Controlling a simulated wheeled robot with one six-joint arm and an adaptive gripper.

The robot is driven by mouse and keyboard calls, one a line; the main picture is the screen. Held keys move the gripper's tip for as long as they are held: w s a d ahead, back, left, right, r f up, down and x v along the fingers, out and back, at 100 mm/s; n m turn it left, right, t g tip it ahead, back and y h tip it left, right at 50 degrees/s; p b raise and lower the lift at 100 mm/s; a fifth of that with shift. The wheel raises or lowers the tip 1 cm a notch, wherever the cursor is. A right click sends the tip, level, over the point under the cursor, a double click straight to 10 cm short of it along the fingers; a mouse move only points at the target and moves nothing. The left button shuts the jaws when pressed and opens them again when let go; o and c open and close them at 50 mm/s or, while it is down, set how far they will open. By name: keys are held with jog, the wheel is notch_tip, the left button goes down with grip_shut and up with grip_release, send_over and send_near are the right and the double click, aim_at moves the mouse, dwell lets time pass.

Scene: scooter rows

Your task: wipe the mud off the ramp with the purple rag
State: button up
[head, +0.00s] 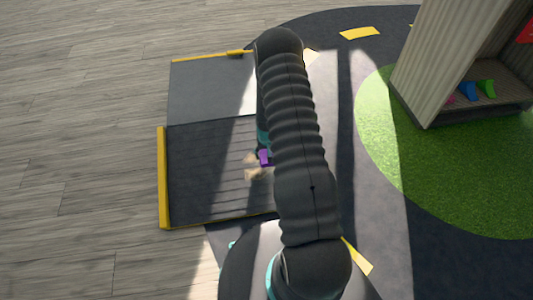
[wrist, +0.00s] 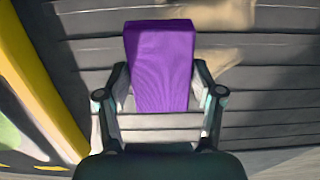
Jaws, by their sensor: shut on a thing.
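The purple rag (wrist: 160,60) is a folded block between the fingers of my gripper (wrist: 160,95), which is shut on it. In the head view a small purple part of the rag (head: 265,157) shows beside my arm, which hides the rest. The ramp (head: 200,175) is dark grey and grooved, with yellow edging. Tan mud (wrist: 215,15) lies on the ramp just beyond the rag in the wrist view, with a patch to its right. In the head view the mud (head: 253,174) shows left of my arm. I cannot tell whether the rag touches the ramp.
A yellow edge strip (head: 163,178) runs along the ramp's left side. Wooden floor (head: 80,150) is clear at left.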

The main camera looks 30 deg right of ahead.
aim_at(244, 167)
jog(key=shift+w+d+f+b, duration=0.1)
jog(key=shift+w+f+b, duration=0.1)
jog(key=shift+f+b, duration=0.8)
dwell(0.4)
jog(key=shift+w+a+b, duration=0.15)
jog(key=shift+w+a, duration=0.1)
jog(key=shift+a, duration=0.6)
jog(key=shift+w+a+b, duration=0.15)
jog(key=shift+w+a, duration=0.05)
jog(key=shift+a, duration=0.65)
jog(key=shift+w+a+f+b, duration=0.1)
jog(key=shift+w+a+b, duration=0.2)
jog(key=shift+a, duration=0.45)
jog(key=shift+w+a+r+b, duration=0.15)
jog(key=shift+a+b, duration=0.15)
jog(key=shift+a, duration=0.45)
jog(key=shift+w+a+f+b, duration=0.15)
jog(key=shift+w+a+b, duration=0.15)
jog(key=shift+a, duration=0.45)
jog(key=shift+w+a+b, duration=0.2)
jog(key=shift+a+b, duration=0.1)
jog(key=shift+a, duration=0.85)
jog(key=shift+s+a+f, duration=0.1)
jog(key=shift+s+f, duration=0.15)
jog(key=shift+s, duration=0.75)
